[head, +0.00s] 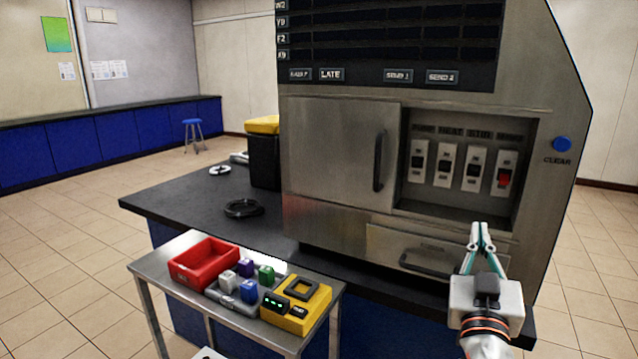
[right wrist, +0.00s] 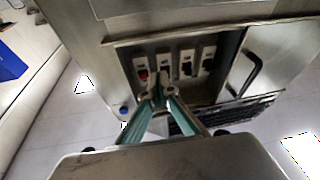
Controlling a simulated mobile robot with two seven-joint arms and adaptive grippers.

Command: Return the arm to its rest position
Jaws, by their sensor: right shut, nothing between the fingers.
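My right gripper (head: 481,240) is shut and empty. In the head view it points up in front of the lower right of the steel machine, below the recess with the switches. In the right wrist view its fingertips (right wrist: 160,88) meet in front of the switch recess. Several rocker switches sit in the recess, and the rightmost switch (head: 505,174) shows red. That red switch (right wrist: 142,74) is at the left of the row in the right wrist view. My left gripper is not in view.
The machine (head: 340,150) has a door, a drawer handle (head: 425,265) and a blue CLEAR button (head: 562,144). It stands on a dark counter (head: 160,202). A small steel table (head: 165,267) in front holds a red bin (head: 203,262), coloured blocks and a yellow device (head: 300,312). Floor at right is clear.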

